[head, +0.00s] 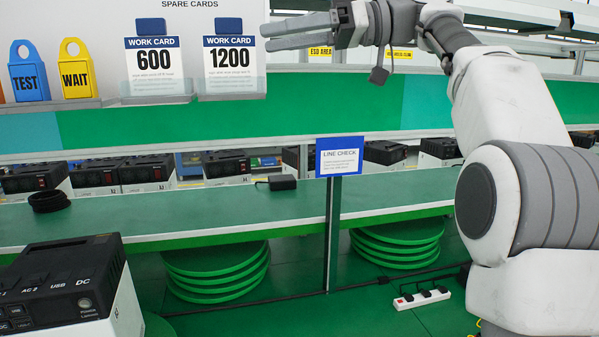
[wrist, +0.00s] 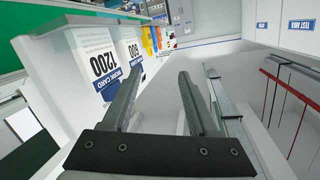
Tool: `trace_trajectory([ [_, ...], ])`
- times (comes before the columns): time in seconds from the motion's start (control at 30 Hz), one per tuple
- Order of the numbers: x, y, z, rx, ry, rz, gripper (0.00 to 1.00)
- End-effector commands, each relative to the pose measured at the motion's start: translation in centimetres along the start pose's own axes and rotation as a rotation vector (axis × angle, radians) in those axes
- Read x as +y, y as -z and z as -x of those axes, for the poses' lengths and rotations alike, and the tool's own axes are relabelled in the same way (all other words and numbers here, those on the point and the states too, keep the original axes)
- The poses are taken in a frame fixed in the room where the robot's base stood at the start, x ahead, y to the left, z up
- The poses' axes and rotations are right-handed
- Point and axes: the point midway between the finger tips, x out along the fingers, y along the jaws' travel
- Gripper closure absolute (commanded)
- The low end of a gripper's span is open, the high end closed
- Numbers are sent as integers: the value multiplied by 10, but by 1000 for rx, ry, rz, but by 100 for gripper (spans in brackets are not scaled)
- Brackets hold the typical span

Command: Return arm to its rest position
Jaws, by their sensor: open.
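My arm rises at the right of the head view, bent over toward the left.
The 600 work card (head: 155,66), yellow WAIT tag (head: 76,70) and blue TEST tag (head: 28,72) stand on the ledge. A power unit (head: 60,280) stands front left. A power strip (head: 421,299) lies on the floor.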

Motion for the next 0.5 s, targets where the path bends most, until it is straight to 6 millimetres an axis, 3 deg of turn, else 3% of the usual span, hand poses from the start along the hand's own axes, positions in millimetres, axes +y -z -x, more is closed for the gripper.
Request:
trace_trajectory([
  [0.23,4,-65,-22,-130,-278,-296,41],
  [0.5,-6,-170,-14,-254,-610,-551,41],
])
